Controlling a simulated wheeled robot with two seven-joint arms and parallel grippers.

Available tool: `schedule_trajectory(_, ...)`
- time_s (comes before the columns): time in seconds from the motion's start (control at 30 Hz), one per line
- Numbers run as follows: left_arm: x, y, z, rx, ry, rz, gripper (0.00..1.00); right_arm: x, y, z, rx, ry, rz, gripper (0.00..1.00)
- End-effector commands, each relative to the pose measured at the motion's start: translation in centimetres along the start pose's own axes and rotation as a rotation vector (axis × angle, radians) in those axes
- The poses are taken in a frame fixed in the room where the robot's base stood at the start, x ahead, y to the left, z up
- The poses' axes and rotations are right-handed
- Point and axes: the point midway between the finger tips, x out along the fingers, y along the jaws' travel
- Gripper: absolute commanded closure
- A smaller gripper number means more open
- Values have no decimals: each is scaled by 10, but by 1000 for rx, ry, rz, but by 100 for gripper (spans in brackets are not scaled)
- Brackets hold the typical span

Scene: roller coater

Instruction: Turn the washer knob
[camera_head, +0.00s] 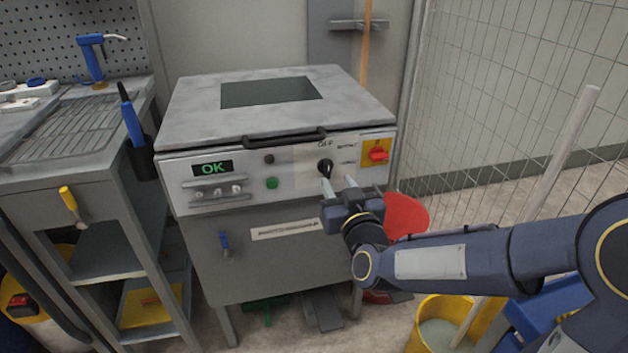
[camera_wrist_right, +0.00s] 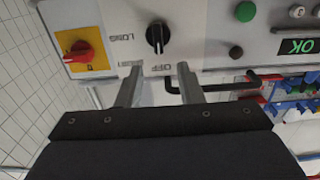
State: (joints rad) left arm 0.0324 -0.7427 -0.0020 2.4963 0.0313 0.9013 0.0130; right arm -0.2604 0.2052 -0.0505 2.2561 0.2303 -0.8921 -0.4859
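The washer (camera_head: 230,250) is a grey metal box with a lid and a light front panel. Its black washer knob (camera_head: 325,168) sits on the panel's right half, with printed labels around it. In the right wrist view the knob (camera_wrist_right: 157,37) is upside down near the top, with OFF, SHORT-side and LONG lettering beside it. My right gripper (camera_head: 338,186) is just in front of and below the knob. Its two fingers (camera_wrist_right: 158,80) are spread apart with nothing between them, and the knob lies beyond the tips. My left gripper is in neither view.
A red switch on a yellow plate (camera_head: 376,152) is right of the knob. A black handle bar (camera_head: 285,141) runs along the lid's front. A green button (camera_head: 272,183) and an OK display (camera_head: 212,168) are left. A mesh fence (camera_head: 510,110) stands at right.

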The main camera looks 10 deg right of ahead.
Motion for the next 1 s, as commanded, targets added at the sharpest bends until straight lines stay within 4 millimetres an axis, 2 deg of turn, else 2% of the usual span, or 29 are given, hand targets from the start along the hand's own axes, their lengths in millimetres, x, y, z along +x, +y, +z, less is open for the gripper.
schedule_trajectory(0.2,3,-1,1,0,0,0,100,35,1,0,1,-1,1,66)
schedule_trajectory(0.4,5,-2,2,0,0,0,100,61,0,0,2,-2,0,66)
schedule_trajectory(0.57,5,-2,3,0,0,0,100,70,0,-1,2,-2,0,66)
schedule_trajectory(0.8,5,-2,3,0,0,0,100,70,1,-1,2,-2,0,66)
schedule_trajectory(1.0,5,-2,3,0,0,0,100,70,0,-1,2,-2,-1,93)
